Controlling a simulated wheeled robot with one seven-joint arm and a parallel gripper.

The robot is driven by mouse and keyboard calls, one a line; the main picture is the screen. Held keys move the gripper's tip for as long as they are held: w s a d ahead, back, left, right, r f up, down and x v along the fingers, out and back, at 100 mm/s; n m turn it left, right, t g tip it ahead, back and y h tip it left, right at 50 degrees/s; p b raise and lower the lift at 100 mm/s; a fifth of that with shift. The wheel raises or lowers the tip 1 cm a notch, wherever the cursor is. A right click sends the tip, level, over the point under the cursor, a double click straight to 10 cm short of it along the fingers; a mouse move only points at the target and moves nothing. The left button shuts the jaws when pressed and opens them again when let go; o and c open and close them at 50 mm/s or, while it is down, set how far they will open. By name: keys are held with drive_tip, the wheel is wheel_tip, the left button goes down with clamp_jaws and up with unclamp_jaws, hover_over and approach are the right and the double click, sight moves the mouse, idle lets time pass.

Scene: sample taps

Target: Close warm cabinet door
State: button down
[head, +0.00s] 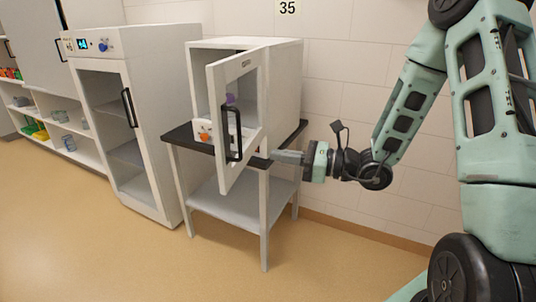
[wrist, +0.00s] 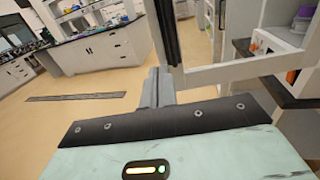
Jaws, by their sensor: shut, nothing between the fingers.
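The small white cabinet (head: 283,75) stands on a dark-topped table below the number 35. Its framed glass door (head: 213,95) is swung open, with a black handle (head: 233,135) on the face toward the head camera. A purple item (head: 230,98) shows through the glass. My gripper (head: 275,157) is shut and empty, just right of the door's lower part. In the wrist view the shut fingers (wrist: 156,85) are beside the door's lower frame (wrist: 230,72). I cannot tell whether they touch it.
The table (head: 290,140) has a black top, thin white legs and a lower shelf. A taller white cabinet (head: 99,75) stands to its left, with low shelves (head: 50,130) beyond. Clear floor (head: 130,250) lies in front. The wrist view shows a distant counter (wrist: 95,50).

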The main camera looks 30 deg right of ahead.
sight(223, 148)
drive_tip(key=p+x, duration=0.2)
drive_tip(key=x, duration=1)
